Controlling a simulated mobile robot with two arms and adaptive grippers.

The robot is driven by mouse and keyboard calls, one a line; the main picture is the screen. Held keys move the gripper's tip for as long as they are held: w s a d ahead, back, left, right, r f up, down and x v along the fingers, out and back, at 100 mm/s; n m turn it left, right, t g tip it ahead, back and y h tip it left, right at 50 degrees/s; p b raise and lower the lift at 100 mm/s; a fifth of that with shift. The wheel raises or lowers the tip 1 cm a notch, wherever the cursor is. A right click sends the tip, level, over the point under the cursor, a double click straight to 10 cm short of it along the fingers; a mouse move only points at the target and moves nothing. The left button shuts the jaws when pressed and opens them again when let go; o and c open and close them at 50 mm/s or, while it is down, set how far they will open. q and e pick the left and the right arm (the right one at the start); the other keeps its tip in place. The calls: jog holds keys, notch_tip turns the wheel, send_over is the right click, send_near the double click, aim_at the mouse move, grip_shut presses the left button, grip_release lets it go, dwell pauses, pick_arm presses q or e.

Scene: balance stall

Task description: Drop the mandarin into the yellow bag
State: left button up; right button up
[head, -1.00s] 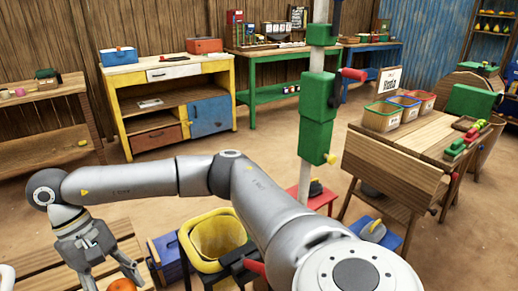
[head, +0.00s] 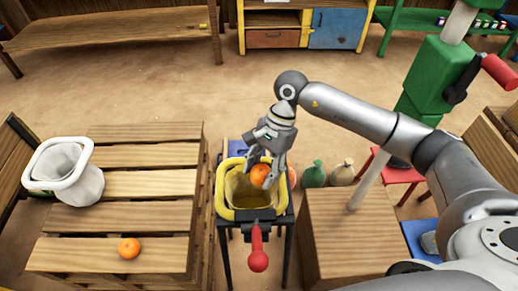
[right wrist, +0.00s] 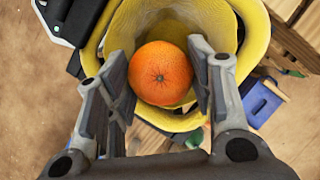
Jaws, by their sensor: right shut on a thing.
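My right gripper (head: 265,163) is shut on an orange mandarin (head: 260,175), with a finger on either side of it. It holds the mandarin over the mouth of the yellow bag (head: 223,197). The bag hangs open in a dark stand with a red handle at the front. In the right wrist view, the mandarin (right wrist: 160,73) sits between the fingers, with the yellow bag (right wrist: 253,40) around and below it. Another mandarin (head: 129,248) lies on the wooden slatted platform. My left gripper is not in view.
A white bag with a thick rim (head: 85,180) stands on the slatted platform (head: 150,185) at left. A wooden box (head: 345,235) stands right of the bag stand. Green (head: 314,174) and beige (head: 343,172) sacks sit behind. The floor beyond is clear.

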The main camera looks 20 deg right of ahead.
aim_at(252, 170)
jog(key=r+m+t+p, duration=0.1)
jog(key=m+p, duration=0.1)
jog(key=m, duration=0.1)
jog(key=a+r+m+t+p, duration=0.1)
jog(key=m+t+p, duration=0.1)
jog(key=m, duration=0.2)
jog(key=r+m+t+p, duration=0.1)
jog(key=m+p, duration=0.2)
jog(key=m, duration=0.1)
jog(key=shift+a+r, duration=0.2)
jog(key=shift+r, duration=0.2)
jog(key=shift+d+r+m+t+p, duration=0.15)
jog(key=shift+m+t+p, duration=0.2)
jog(key=shift+m, duration=0.45)
jog(key=shift+f, duration=0.3)
jog(key=shift+f+b, duration=1.9)
jog(key=shift+f, duration=0.9)
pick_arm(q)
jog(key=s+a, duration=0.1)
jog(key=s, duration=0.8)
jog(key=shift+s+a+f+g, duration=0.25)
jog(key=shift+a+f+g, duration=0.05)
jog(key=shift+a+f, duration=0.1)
pick_arm(e)
jog(key=o, duration=1.1)
